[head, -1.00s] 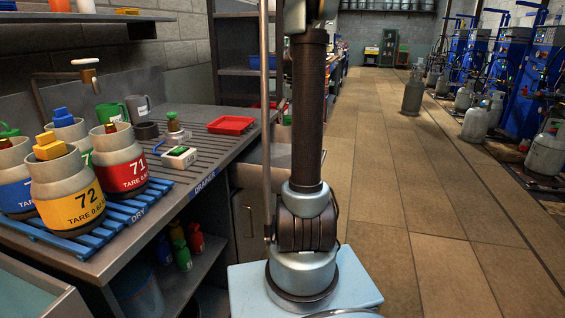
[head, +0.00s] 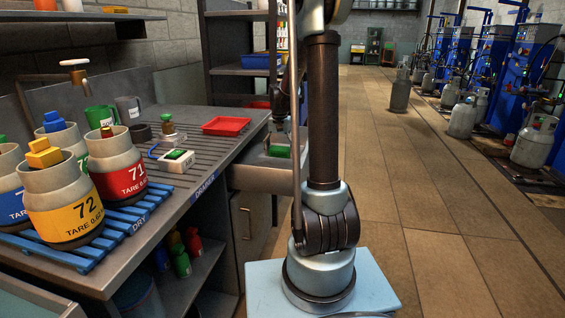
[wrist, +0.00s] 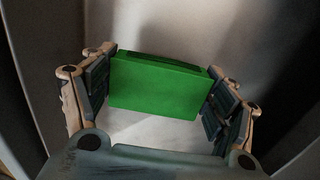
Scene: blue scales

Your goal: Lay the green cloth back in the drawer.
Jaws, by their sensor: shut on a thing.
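The green cloth (wrist: 158,88) looks like a flat folded block in the wrist view, between the two fingers of my gripper (wrist: 160,84), which is shut on it. Pale grey surfaces lie beneath and around it. In the head view the cloth (head: 279,150) shows as a small green patch over the open drawer (head: 262,180), at the right end of the counter. My arm partly hides the gripper and the drawer there. Whether the cloth touches the drawer floor I cannot tell.
A shelf unit stands behind.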

